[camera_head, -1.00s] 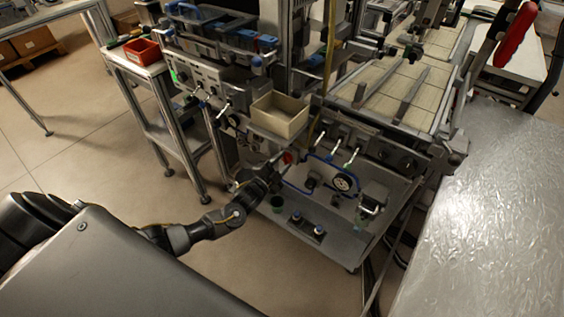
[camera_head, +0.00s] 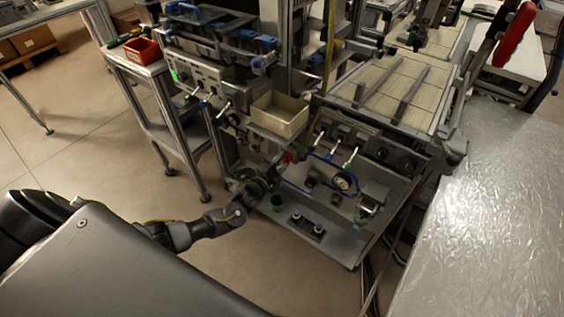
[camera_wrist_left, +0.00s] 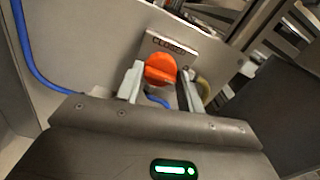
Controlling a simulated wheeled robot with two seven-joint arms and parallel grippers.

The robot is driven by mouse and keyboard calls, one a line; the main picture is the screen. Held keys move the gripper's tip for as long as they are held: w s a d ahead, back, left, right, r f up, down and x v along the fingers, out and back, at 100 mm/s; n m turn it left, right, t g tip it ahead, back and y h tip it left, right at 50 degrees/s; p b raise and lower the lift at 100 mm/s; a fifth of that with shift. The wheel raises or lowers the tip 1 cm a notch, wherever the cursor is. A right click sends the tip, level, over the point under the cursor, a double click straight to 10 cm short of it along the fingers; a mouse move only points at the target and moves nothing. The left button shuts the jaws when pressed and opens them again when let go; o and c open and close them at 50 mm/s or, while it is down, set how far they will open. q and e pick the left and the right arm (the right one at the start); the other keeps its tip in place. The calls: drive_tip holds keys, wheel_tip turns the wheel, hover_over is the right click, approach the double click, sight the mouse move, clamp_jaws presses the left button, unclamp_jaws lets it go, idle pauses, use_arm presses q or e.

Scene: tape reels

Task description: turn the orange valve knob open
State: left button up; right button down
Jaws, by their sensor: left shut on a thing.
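The orange valve knob (camera_wrist_left: 160,69) sits between the two fingers of my left gripper (camera_wrist_left: 161,86) in the left wrist view, in front of a grey panel. The gripper is shut on the knob. In the head view my left gripper (camera_head: 272,170) reaches the lower front of the machine, and the knob shows there as a small red-orange spot (camera_head: 289,157). My right gripper is not in view.
A blue hose (camera_wrist_left: 30,50) runs down the panel left of the knob. A beige bin (camera_head: 279,115) stands on the machine just above my gripper. A red tray (camera_head: 142,50) sits on the side stand. The floor at left is clear.

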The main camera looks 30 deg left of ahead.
use_arm(q)
drive_tip(key=shift+d, duration=0.1)
drive_tip(key=o, duration=1)
drive_tip(key=s, duration=0.3)
drive_tip(key=s+a, duration=0.1)
drive_tip(key=s, duration=0.6)
drive_tip(key=shift+s+a, duration=0.3)
drive_tip(key=shift+s, duration=0.1)
